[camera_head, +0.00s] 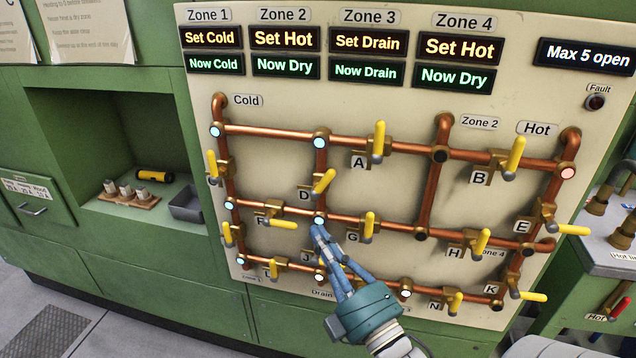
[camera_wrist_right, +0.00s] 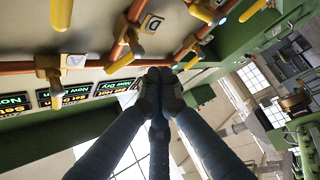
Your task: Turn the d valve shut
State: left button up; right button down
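The D valve (camera_head: 325,180) sits on a vertical copper pipe on the panel. Its yellow handle tilts up to the right, at an angle to the pipe. The D label (camera_head: 304,195) is at its left; the label also shows in the right wrist view (camera_wrist_right: 151,24). My right gripper (camera_head: 318,230) comes in from below, its blue fingertips just below the D valve, in front of the pipe junction. In the wrist view its fingers (camera_wrist_right: 160,78) meet at the tips, with nothing seen between them. I see no clear contact with the D handle. My left gripper is not in view.
Other yellow handles crowd the panel: A (camera_head: 379,142) at upper right, G (camera_head: 369,226) at right and F (camera_head: 283,225) at lower left. The display (camera_head: 454,77) reads Set Hot, Now Dry for Zone 4. A green alcove (camera_head: 110,120) is at left.

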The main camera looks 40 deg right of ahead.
aim_at(319, 188)
notch_tip(319, 188, up, 6)
jog(key=s+n+t, duration=0.1)
jog(key=shift+w+d+r+p, duration=0.25)
jog(key=shift+w+d+p, duration=0.3)
jog(key=shift+w+p, duration=0.4)
jog(key=shift+w+d+r+p, duration=0.25)
jog(key=shift+w+d+p, duration=0.3)
jog(key=shift+w, duration=0.6)
jog(key=shift+w+d+r+p, duration=0.25)
jog(key=shift+w+d+p, duration=0.25)
jog(key=shift+w+p, duration=0.45)
jog(key=shift+w, duration=0.15)
jog(key=shift+f, duration=0.1)
